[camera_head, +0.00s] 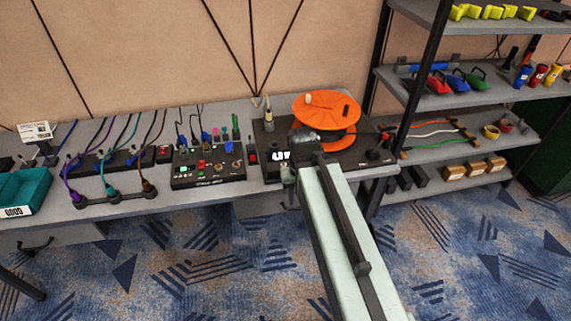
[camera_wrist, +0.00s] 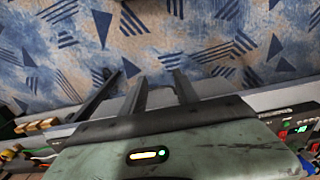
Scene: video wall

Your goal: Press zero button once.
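I cannot pick out a button marked zero; labels are too small to read. A black device (camera_head: 352,158) with an orange reel (camera_head: 327,107) and a small white-lit display (camera_head: 281,155) stands on the bench. A black control panel (camera_head: 208,180) with red, green and white buttons stands left of it; part of it shows in the wrist view (camera_wrist: 297,137). My arm reaches over the device's front and hides part of it. My gripper (camera_wrist: 160,80) is open and empty in the wrist view, its two fingers apart above the floor. In the head view its fingers are not clear.
A small box with a red button (camera_head: 252,157) sits between panel and device. Cables, a teal tray (camera_head: 22,190) and a power strip (camera_head: 112,195) lie left. Shelves (camera_head: 470,140) stand right. The carpet in front is clear.

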